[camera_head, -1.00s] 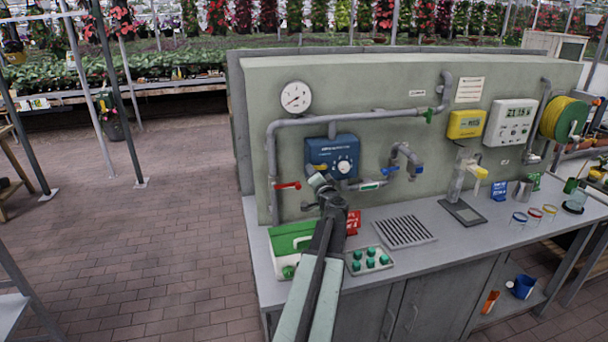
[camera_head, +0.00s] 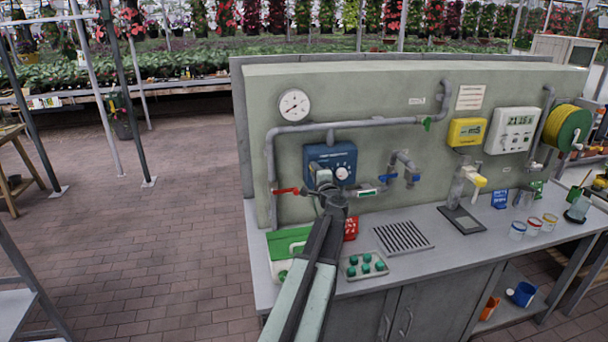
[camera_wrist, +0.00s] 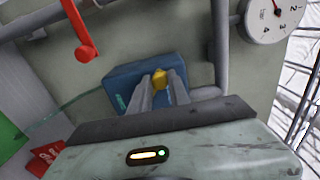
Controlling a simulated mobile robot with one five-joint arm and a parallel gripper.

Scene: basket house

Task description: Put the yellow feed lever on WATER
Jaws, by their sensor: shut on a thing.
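The blue dosing box (camera_head: 341,153) is mounted on the grey-green wall panel, with a white dial on its right side. My gripper (camera_head: 322,180) is at the lower left of this box in the head view and covers part of it. In the wrist view my gripper (camera_wrist: 161,83) has its two grey fingers on either side of the small yellow lever (camera_wrist: 159,77), shut on it, in front of the blue box (camera_wrist: 125,82). The lever is hidden behind my gripper in the head view. The lettering around the lever is too small or covered, so I cannot tell its setting.
A red valve handle (camera_head: 286,191) sticks out left of my gripper; it also shows in the wrist view (camera_wrist: 85,52). Grey pipes and a gauge (camera_head: 294,104) are on the panel. A green-lidded case (camera_head: 288,242) and a tray of green knobs (camera_head: 364,266) stand on the counter below.

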